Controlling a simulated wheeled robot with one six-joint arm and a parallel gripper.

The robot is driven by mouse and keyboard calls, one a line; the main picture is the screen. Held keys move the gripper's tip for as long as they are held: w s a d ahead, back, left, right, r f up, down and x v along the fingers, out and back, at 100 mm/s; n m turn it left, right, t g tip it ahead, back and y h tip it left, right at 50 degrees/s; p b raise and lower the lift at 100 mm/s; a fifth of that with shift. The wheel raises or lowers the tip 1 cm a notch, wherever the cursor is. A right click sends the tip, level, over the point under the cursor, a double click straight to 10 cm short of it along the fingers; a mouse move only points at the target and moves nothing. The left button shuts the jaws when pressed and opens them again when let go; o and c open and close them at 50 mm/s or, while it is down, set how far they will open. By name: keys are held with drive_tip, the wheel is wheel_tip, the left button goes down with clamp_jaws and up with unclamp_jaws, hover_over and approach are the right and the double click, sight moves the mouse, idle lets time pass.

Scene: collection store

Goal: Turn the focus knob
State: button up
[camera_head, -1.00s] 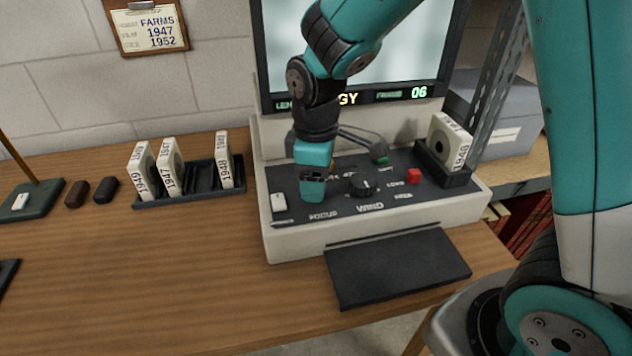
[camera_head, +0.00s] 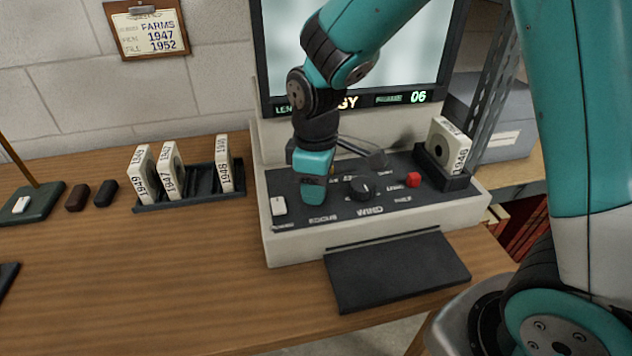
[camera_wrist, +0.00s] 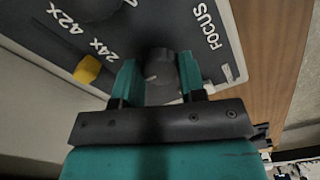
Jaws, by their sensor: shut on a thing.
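The focus knob (camera_wrist: 160,75) is a dark round knob with a light pointer line, next to the printed word FOCUS in the wrist view. My gripper (camera_wrist: 160,82) is shut on it, with one teal finger on each side. In the head view my gripper (camera_head: 313,193) is over the FOCUS label on the reader's dark control panel (camera_head: 335,207), and it hides the knob. The reader's screen (camera_head: 410,45) is lit and shows a pale blurred picture, with a display strip reading 06 below it.
The WIND knob (camera_head: 362,188) and a red button (camera_head: 413,180) are to the right of my gripper. A white switch (camera_head: 279,206) is to its left. A rack (camera_head: 190,200) holds several labelled film boxes. A boxed reel (camera_head: 447,146) stands at the panel's right.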

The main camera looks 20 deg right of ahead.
drive_tip(key=m+p, duration=0.3)
drive_tip(key=m, duration=0.2)
drive_tip(key=shift+r, duration=0.15)
drive_tip(key=shift+m+p, duration=0.9)
drive_tip(key=shift+m, duration=1.6)
drive_tip(key=o, duration=0.9)
wheel_tip(320, 180, up, 17)
drive_tip(key=shift+r+p, duration=0.1)
drive_tip(key=shift+p, duration=0.55)
